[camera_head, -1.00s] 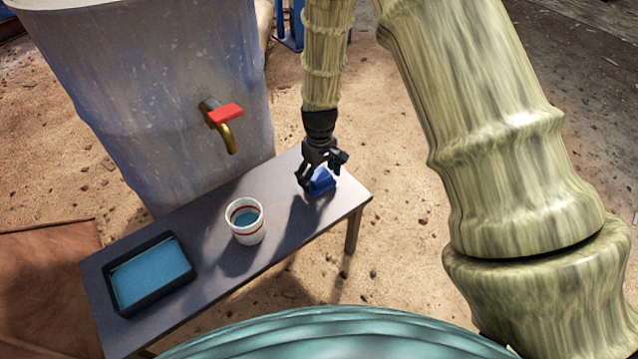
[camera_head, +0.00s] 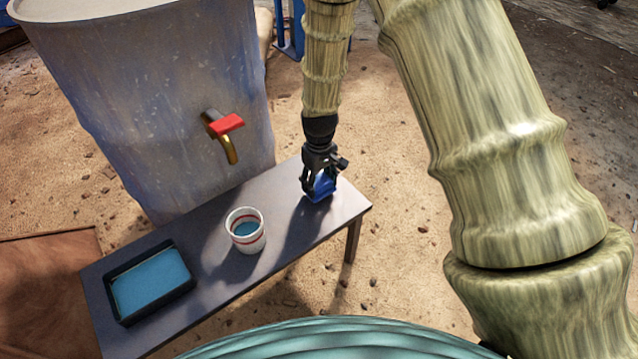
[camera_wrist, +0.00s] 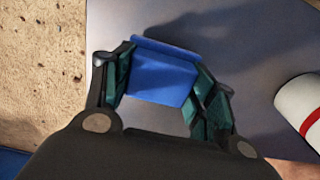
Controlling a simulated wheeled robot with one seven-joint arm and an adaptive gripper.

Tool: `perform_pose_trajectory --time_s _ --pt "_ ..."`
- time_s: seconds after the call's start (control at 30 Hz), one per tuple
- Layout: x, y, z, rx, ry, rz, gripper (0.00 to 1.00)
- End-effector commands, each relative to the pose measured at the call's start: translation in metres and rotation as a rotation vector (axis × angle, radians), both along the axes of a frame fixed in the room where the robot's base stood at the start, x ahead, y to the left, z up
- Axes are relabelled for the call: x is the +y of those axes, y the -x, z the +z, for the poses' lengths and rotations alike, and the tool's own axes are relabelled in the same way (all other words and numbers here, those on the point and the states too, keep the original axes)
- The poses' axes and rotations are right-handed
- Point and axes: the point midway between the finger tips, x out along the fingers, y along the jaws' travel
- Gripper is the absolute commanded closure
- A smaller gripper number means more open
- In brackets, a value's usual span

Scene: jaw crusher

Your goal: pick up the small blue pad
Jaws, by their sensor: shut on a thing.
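The small blue pad (camera_head: 321,187) is at the right end of the low grey table (camera_head: 215,283). My gripper (camera_head: 319,184) points down over it, with one finger on each side. In the wrist view the blue pad (camera_wrist: 163,75) sits between the two dark green finger pads of my gripper (camera_wrist: 164,88), which are shut on it. I cannot tell whether the pad's underside still touches the table.
A white cup (camera_head: 246,240) with a red band and blue liquid stands mid-table; it also shows in the wrist view (camera_wrist: 301,108). A black tray (camera_head: 150,281) with a blue inside is at the left end. A large barrel (camera_head: 150,110) with a red-handled tap (camera_head: 226,125) stands behind.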

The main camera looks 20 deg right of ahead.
Motion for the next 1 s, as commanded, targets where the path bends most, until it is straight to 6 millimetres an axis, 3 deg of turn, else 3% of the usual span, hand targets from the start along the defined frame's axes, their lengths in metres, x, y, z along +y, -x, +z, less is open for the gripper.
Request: perform_pose_trajectory --time_s 0.13,0.6,0.8,1.0 --pt "0.000 -0.001 0.029 -0.003 0.000 0.001 0.68" --pt "0.048 0.098 0.035 0.003 0.000 0.003 0.68" --pt "0.063 0.127 0.036 0.002 0.001 0.002 0.68" --pt "0.069 0.140 0.037 0.000 0.000 0.000 0.68"
